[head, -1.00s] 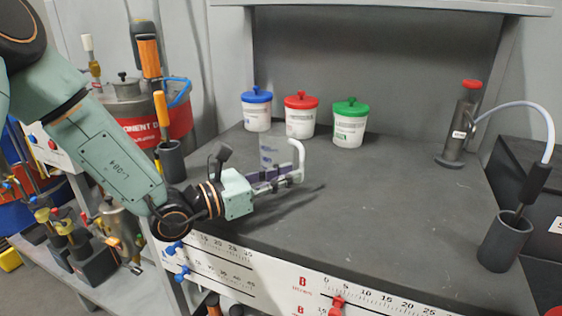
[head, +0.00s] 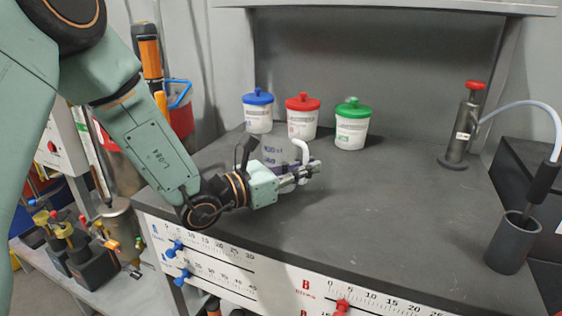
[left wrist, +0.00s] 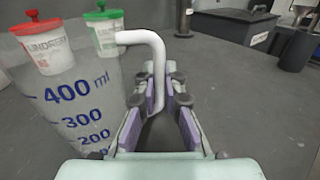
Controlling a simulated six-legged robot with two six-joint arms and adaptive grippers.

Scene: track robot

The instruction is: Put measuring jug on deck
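The measuring jug (left wrist: 75,100) is clear, with blue markings and a white handle, and stands on the dark deck (head: 380,215). In the head view the jug (head: 273,152) is partly hidden behind my left gripper (head: 312,168). In the left wrist view the white handle (left wrist: 150,42) runs down between the purple-padded fingers of my left gripper (left wrist: 160,98). The fingers are on both sides of the handle with gaps visible, so it looks open around it. My right gripper is not in view.
Tubs with blue (head: 258,112), red (head: 302,116) and green (head: 351,124) lids stand behind the jug. A pump cylinder (head: 461,130) with a red top stands at the back right. A grey cup (head: 512,245) holds a hose nozzle at the right. The middle deck is clear.

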